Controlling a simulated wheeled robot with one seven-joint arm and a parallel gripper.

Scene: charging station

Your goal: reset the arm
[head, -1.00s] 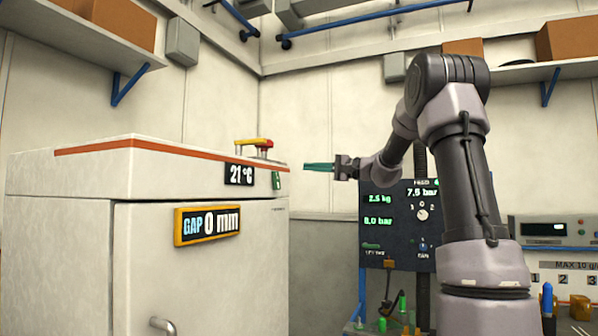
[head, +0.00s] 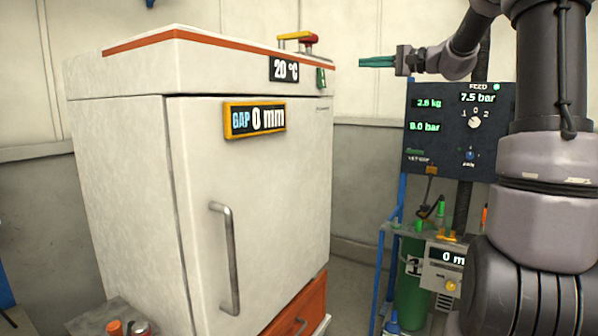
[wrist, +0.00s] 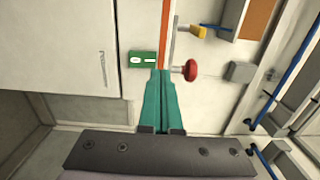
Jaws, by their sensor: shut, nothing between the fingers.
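My gripper (head: 377,62) has long green fingers that lie together, shut with nothing between them. In the head view it points left, level with the top of the white cabinet (head: 235,190) and a little to the right of it. In the wrist view the fingers (wrist: 158,100) point up the picture toward a small green switch plate (wrist: 144,60) on the cabinet and a red knob (wrist: 190,70). My arm stands raised at the right of the head view, with its forearm reaching left.
The cabinet door is closed, with a long handle (head: 226,258) and a display reading GAP 0 mm (head: 254,119). A dark gauge panel (head: 458,130) stands behind, below my gripper. A green cylinder (head: 411,285) stands below it. Bare wall lies between cabinet and panel.

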